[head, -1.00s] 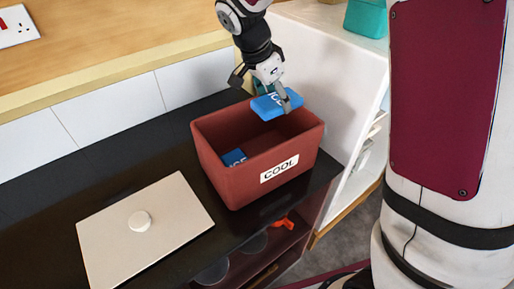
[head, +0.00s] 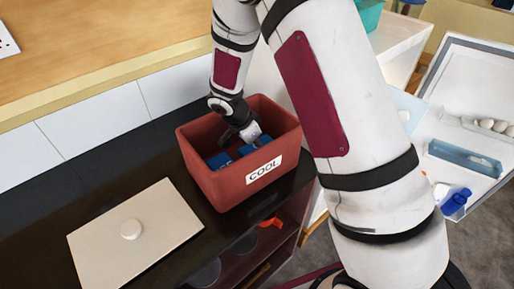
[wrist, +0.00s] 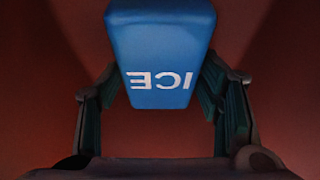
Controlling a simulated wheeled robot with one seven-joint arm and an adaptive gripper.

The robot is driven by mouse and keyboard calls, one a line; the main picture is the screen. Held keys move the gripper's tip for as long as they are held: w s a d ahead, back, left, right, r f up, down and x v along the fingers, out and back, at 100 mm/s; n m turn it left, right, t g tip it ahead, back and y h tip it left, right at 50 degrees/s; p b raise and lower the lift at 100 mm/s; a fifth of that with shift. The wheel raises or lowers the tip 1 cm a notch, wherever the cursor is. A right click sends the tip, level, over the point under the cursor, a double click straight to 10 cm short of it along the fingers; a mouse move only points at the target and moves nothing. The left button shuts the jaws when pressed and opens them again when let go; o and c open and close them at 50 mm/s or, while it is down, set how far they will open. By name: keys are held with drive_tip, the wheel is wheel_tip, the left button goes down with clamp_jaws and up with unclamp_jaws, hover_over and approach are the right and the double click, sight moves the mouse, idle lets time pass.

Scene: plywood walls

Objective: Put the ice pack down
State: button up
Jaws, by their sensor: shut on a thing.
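A blue ice pack (wrist: 160,55) marked ICE fills the top middle of the wrist view, between the two fingers of my gripper (wrist: 165,100). My gripper (head: 246,146) is shut on it, down inside the red-brown box (head: 225,190) labelled COOL in the head view. The held pack (head: 264,140) shows partly beside the fingers. A second blue ice pack (head: 219,161) lies in the box to the left of it. I cannot tell whether the held pack touches the box floor.
A pale lid (head: 135,245) with a round knob lies on the dark counter left of the box. Box walls surround my gripper closely. An open white fridge door (head: 465,110) with eggs and a blue bottle (head: 455,202) stands at the right.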

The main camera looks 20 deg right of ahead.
drive_tip(key=shift+f, duration=0.5)
drive_tip(key=o, duration=1.5)
drive_tip(key=shift+f, duration=0.15)
